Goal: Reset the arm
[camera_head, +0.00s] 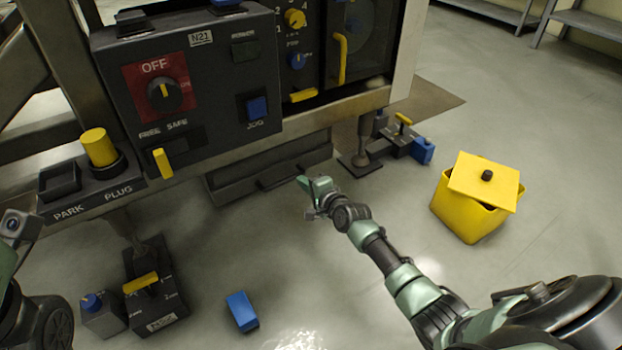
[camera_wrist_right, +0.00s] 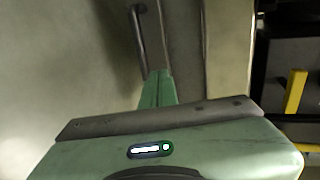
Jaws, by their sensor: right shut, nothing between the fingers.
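My right arm comes in from the lower right in the head view. Its gripper (camera_head: 304,183) is shut and empty, held in front of a low dark drawer (camera_head: 225,185) with a bar handle. In the right wrist view the shut green fingers (camera_wrist_right: 158,88) point up the picture, with a dark bar handle (camera_wrist_right: 138,40) beyond them. Only part of my left arm shows at the left edge of the head view; its fingers are not seen.
A control panel (camera_head: 215,65) with an OFF dial stands at the upper left, above a PARK/PLUG ledge (camera_head: 90,200). A yellow bin (camera_head: 465,215) with a tilted lid stands right. A blue block (camera_head: 242,311) and a dark box (camera_head: 155,300) are on the floor. Open floor lies between.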

